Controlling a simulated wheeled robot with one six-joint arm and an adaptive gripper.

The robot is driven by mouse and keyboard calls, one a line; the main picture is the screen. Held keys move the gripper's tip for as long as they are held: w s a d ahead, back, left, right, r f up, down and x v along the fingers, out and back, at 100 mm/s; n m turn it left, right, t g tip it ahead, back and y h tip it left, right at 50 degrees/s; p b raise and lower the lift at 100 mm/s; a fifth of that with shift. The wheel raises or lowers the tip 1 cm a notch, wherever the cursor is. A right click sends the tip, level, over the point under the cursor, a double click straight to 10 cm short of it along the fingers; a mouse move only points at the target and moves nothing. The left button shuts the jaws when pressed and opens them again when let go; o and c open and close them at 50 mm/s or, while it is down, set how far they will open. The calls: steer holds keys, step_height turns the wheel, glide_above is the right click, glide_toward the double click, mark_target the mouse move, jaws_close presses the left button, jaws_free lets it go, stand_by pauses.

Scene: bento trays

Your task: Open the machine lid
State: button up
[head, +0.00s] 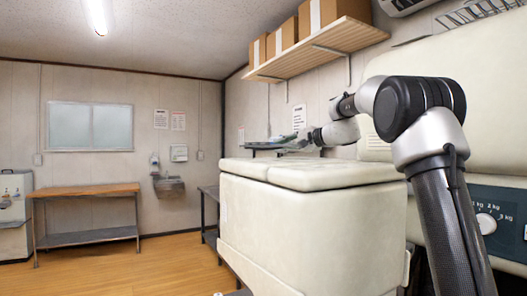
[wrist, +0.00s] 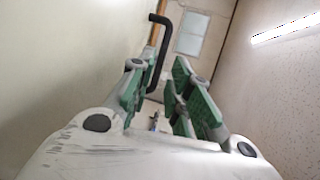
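The cream machine body (head: 310,235) stands in the middle of the head view. Its rounded two-part top (head: 315,173) looks closed. A black bar handle (wrist: 161,58) shows in the wrist view beside a plain cream surface (wrist: 50,60); what it is fixed to is unclear. My gripper (head: 277,142) is above the far end of the top in the head view, small there. In the wrist view my gripper (wrist: 163,85) is open, its green-padded fingers apart. The handle appears between the fingers and close to the left one; contact and depth are unclear.
A larger cream unit (head: 440,65) with a dial panel (head: 490,215) stands at the right behind my arm. A wooden shelf (head: 320,48) with boxes hangs above. A wooden-topped table (head: 85,190) stands at the left. Floor (head: 160,265) at the left is clear.

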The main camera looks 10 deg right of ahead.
mark_target(268, 149)
steer(key=shift+w+a, duration=0.1)
steer(key=shift+w, duration=0.3)
steer(key=x, duration=0.7)
steer(key=shift+w+a, duration=0.15)
jaws_close()
